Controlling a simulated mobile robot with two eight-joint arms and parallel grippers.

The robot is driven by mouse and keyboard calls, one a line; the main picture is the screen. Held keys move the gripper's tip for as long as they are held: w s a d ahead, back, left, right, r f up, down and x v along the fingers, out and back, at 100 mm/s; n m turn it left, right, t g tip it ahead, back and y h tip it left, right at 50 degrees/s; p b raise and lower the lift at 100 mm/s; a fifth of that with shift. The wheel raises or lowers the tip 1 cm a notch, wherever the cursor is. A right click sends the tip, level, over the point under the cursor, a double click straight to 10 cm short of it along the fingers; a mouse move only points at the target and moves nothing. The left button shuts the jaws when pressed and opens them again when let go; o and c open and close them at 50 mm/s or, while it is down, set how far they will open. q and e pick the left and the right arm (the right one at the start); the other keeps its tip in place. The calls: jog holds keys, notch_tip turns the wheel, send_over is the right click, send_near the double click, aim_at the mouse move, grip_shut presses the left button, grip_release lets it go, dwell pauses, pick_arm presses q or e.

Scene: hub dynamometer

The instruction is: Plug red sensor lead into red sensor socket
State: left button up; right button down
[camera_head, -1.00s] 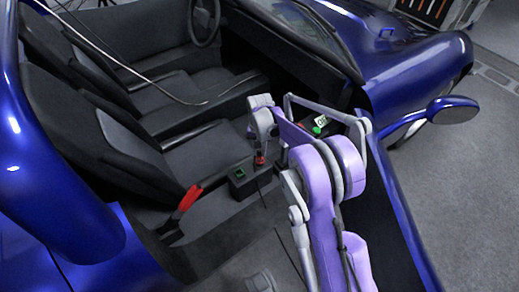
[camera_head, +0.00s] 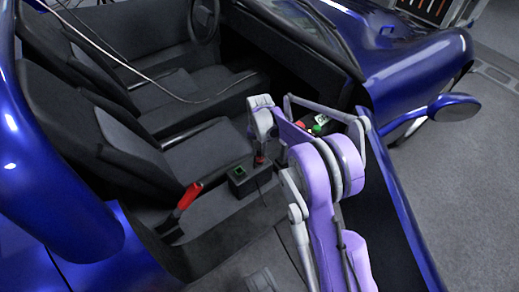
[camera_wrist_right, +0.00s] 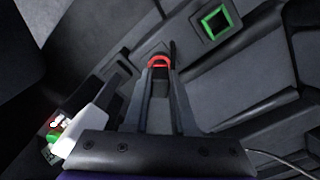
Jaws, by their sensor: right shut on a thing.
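In the head view a bit of red (camera_head: 259,160) shows under the fingers at the box. A green-framed square socket (camera_wrist_right: 215,22) lies beside it, also seen in the head view (camera_head: 238,171). Whether the plug is seated is hidden. My left gripper is not in view.
A dark device with a small lit display (camera_head: 321,120) and red and green parts sits behind my right arm. The blue door (camera_head: 400,215) and seats (camera_head: 100,165) bound the space.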

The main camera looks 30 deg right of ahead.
jog(key=shift+f, duration=0.25)
jog(key=c, duration=0.7)
grip_release()
jog(key=shift+o, duration=0.2)
notch_tip(320, 180, up, 11)
jog(key=p, duration=0.3)
